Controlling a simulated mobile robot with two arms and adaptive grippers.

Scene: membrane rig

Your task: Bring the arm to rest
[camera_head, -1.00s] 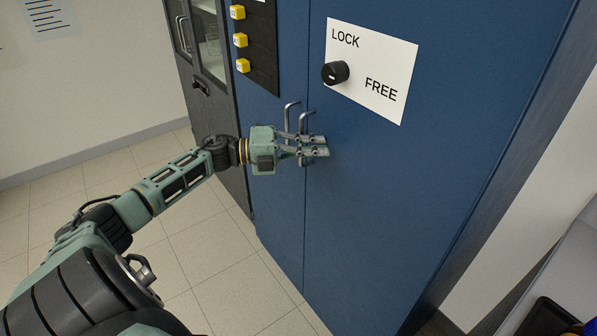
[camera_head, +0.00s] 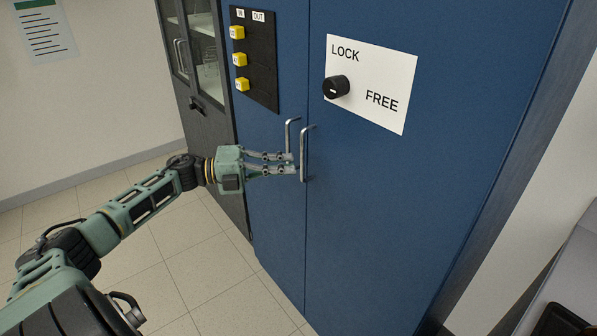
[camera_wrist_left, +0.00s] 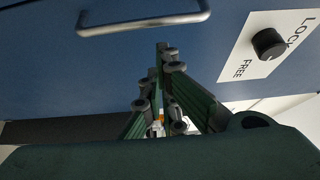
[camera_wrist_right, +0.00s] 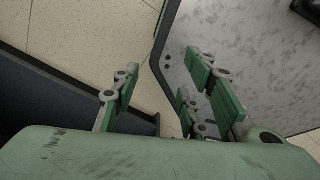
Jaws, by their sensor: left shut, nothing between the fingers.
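My left gripper (camera_head: 290,163) is shut and empty in the head view, its fingers pointing right. Its tips overlap the handle area of the blue cabinet (camera_head: 400,220) in the picture; I cannot tell whether they touch a handle. The right door handle (camera_head: 303,155) and the left door handle (camera_head: 288,135) are metal bars. The left wrist view shows the fingers (camera_wrist_left: 162,75) close together, with one handle (camera_wrist_left: 145,22) crossing above them. My right gripper (camera_wrist_right: 160,88) shows only in its wrist view, fingers apart with nothing between them.
A black knob (camera_head: 336,87) sits on a white LOCK/FREE plate (camera_head: 385,65) on the right door. A black panel (camera_head: 262,75) with yellow blocks is on the left door. A grey cabinet (camera_head: 205,125) stands at left. A grey speckled surface (camera_wrist_right: 250,50) lies near the right fingers.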

